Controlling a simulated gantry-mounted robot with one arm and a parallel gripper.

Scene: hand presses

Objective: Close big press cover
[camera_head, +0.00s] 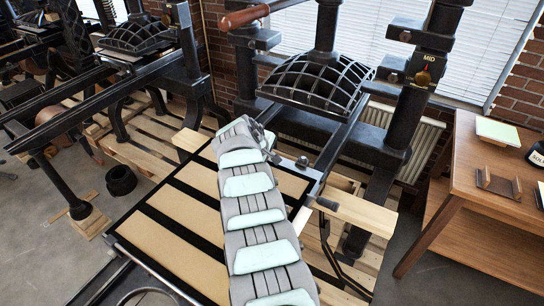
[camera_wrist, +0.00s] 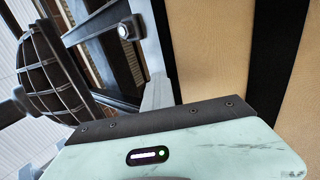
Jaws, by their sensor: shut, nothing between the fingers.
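The big press (camera_head: 318,80) stands at the middle back in the head view, with a black ribbed dome under its screw. A tan panel with black bars, which looks like its cover (camera_head: 180,210), lies in front of the dome. It also shows in the wrist view (camera_wrist: 215,50). My arm reaches across the panel and hides its middle. My gripper (camera_wrist: 165,118) is over the panel's dome-side end, and its pale green body with a dark edge fills the bottom of the wrist view. It is shut and empty. Its fingertips are hard to make out, and I cannot tell whether it touches the panel.
A wooden bar (camera_head: 362,212) sticks out at the panel's right, and another wooden piece (camera_head: 190,140) at its left. A wooden table (camera_head: 470,190) stands at the right. Another press (camera_head: 140,38) stands at the left. The press posts flank the dome closely.

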